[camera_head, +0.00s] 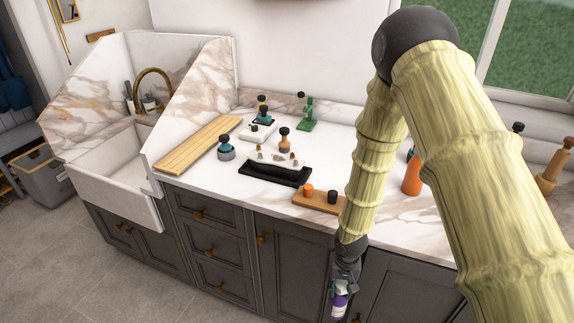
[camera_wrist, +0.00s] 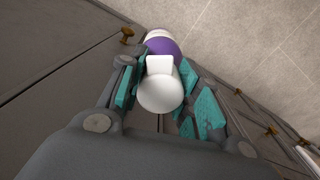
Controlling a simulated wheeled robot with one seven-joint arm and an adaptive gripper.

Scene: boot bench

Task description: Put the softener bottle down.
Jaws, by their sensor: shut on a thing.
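The softener bottle (camera_head: 338,306) is purple with a white label, low in front of the cabinet doors. In the wrist view the bottle (camera_wrist: 162,75) shows a white cap end toward me and a purple body beyond it. My gripper (camera_head: 342,284) is shut on it, with the teal finger pads on both sides of the bottle in the wrist view (camera_wrist: 160,95). The bottle hangs below the counter's front edge, in the air over the floor. Its lower end is cut off from clear view by distance and angle.
A sink (camera_head: 105,165) is at left. Grey floor (camera_head: 130,290) is clear at lower left.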

